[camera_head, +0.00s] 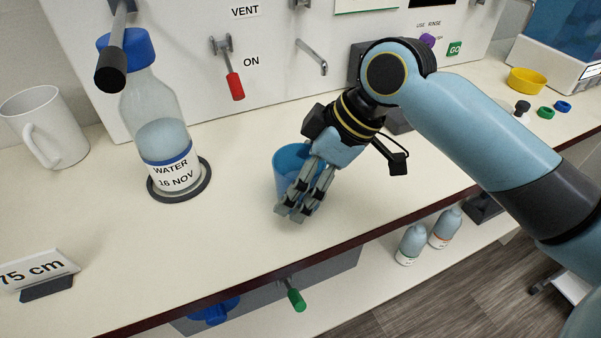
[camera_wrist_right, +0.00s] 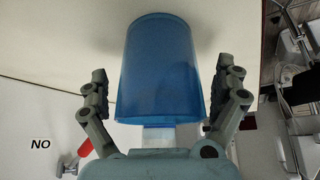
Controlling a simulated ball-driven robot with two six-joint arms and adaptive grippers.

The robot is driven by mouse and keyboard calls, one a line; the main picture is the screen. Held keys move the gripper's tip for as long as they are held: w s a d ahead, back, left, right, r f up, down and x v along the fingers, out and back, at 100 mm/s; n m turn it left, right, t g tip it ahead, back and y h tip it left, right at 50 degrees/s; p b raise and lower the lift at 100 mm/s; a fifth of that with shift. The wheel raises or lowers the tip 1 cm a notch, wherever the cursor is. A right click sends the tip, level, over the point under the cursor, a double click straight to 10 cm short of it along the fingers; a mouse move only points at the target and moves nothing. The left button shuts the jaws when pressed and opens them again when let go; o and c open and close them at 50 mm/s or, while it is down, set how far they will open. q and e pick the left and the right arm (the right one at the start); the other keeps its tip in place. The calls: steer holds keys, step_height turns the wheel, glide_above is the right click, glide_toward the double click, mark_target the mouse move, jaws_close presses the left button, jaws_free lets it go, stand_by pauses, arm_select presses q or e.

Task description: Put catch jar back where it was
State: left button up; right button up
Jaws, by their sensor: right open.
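The catch jar, a translucent blue cup (camera_head: 288,168), stands on the counter (camera_head: 240,215) near its front edge. In the right wrist view the blue jar (camera_wrist_right: 157,75) lies between the fingers. My right gripper (camera_head: 298,208) is open, with its fingers around the jar; in the right wrist view gaps show between the jar and the fingers on both sides. In the head view the gripper hides the right part of the jar. My left gripper is not in view.
A water bottle (camera_head: 160,125) stands on a dark round base (camera_head: 205,185) to the left. A white mug (camera_head: 50,125) and a "75 cm" sign (camera_head: 38,272) are further left. A red-handled lever (camera_head: 235,86) and a spout (camera_head: 312,57) project from the panel behind. A yellow bowl (camera_head: 526,80) is far right.

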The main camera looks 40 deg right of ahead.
steer(key=p+v, duration=0.2)
steer(key=v, duration=1)
steer(key=shift+r, duration=0.1)
